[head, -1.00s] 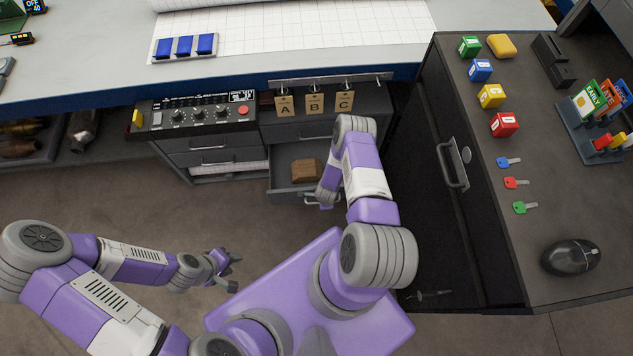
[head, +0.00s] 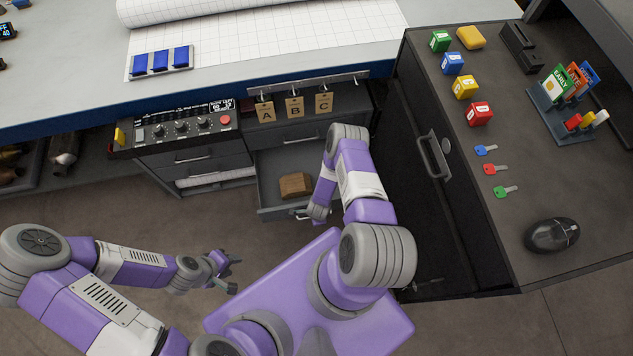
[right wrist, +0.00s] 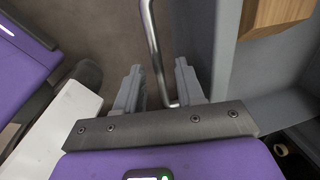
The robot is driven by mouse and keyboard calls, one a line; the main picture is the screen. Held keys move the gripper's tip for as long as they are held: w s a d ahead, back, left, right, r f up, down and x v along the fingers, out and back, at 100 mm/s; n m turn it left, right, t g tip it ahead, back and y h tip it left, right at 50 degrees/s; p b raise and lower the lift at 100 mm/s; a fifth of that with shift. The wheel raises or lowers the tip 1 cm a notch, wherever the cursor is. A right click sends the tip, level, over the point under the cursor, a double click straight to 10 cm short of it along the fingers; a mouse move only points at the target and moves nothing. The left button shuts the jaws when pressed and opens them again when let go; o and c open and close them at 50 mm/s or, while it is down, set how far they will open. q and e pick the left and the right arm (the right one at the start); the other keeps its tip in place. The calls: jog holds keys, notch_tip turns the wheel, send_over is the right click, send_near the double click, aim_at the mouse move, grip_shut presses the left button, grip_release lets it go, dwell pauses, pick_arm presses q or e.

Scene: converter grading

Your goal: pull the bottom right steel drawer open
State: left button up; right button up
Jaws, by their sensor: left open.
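The bottom right steel drawer (head: 268,191) is pulled out below the tags A, B and C in the head view. A brown wooden block (head: 295,185) lies in it. In the right wrist view, the drawer's bar handle (right wrist: 153,45) runs between the two fingers of my right gripper (right wrist: 158,80). These fingers stand apart, with visible gaps beside the bar. In the head view the right gripper (head: 317,211) is at the drawer front, partly hidden by its own arm. My left gripper (head: 234,274) is open and empty, over the floor to the left.
A control panel (head: 185,127) tops the left drawer stack. A dark cabinet (head: 425,225) stands close to the right of the open drawer, with keys (head: 495,168) and coloured blocks on top. The floor (head: 150,212) left of the drawer is clear.

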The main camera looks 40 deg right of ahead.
jog(key=shift+r, duration=0.1)
notch_tip(320, 180, up, 7)
jog(key=s+p, duration=0.1)
jog(key=p, duration=0.2)
jog(key=shift+s+a, duration=0.15)
jog(key=shift+a, duration=0.15)
jog(key=shift+r, duration=0.15)
jog(key=s+a+r+n+y, duration=0.1)
jog(key=a+r+n, duration=0.3)
jog(key=r+n, duration=0.2)
jog(key=s+a+r+n+g+y+p, duration=0.1)
jog(key=a+r+n, duration=0.4)
jog(key=r, duration=0.5)
jog(key=s+a+r+n+y, duration=0.1)
jog(key=a+r+n+y, duration=0.2)
jog(key=a+r+n, duration=0.2)
notch_tip(320, 180, up, 3)
jog(key=n, duration=0.4)
jog(key=shift+p, duration=0.4)
jog(key=shift+f, duration=0.15)
